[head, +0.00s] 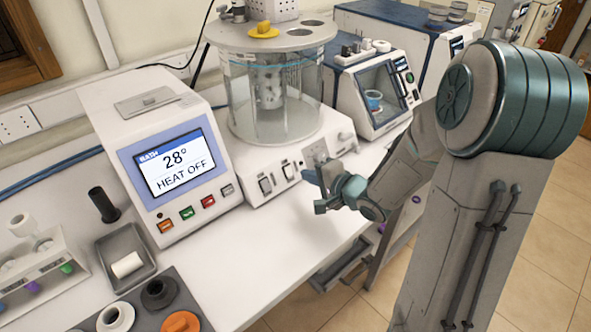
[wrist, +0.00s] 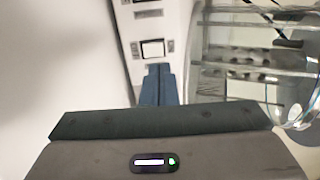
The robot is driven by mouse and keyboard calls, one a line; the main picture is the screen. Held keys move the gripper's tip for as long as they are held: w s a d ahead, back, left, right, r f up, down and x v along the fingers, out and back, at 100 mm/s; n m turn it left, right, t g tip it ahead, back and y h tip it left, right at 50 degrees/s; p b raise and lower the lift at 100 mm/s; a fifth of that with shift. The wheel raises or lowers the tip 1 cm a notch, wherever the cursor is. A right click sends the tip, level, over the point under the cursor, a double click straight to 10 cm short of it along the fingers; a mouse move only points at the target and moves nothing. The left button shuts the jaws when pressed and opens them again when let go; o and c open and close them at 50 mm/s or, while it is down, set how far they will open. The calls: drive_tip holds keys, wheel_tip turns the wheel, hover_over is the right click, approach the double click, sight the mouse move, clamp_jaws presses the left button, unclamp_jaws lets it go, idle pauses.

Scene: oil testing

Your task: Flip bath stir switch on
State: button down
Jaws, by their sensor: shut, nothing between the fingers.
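The bath is a clear glass cylinder (head: 270,98) on a white base (head: 240,190). The base's front panel has two rocker switches, a left one (head: 265,185) and a right one (head: 288,172); their labels are too small to read, so I cannot tell which is the stir switch. My gripper (head: 308,176) is shut and empty, just right of the right switch and in front of the panel. In the wrist view, the shut fingertips (wrist: 158,70) point at a white-faced switch (wrist: 153,48), with a small apparent gap. A second switch (wrist: 148,14) shows farther up. Switch positions are unclear.
A display unit (head: 180,165) reading "28°" and "HEAT OFF" stands left of the bath. A blue-and-white instrument (head: 375,92) stands behind at right. A grey tray (head: 125,258) and a vial rack (head: 40,275) are at left. The counter before the bath is clear.

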sight(289, 168)
drive_tip(key=x, duration=0.6)
drive_tip(key=shift+d, duration=0.1)
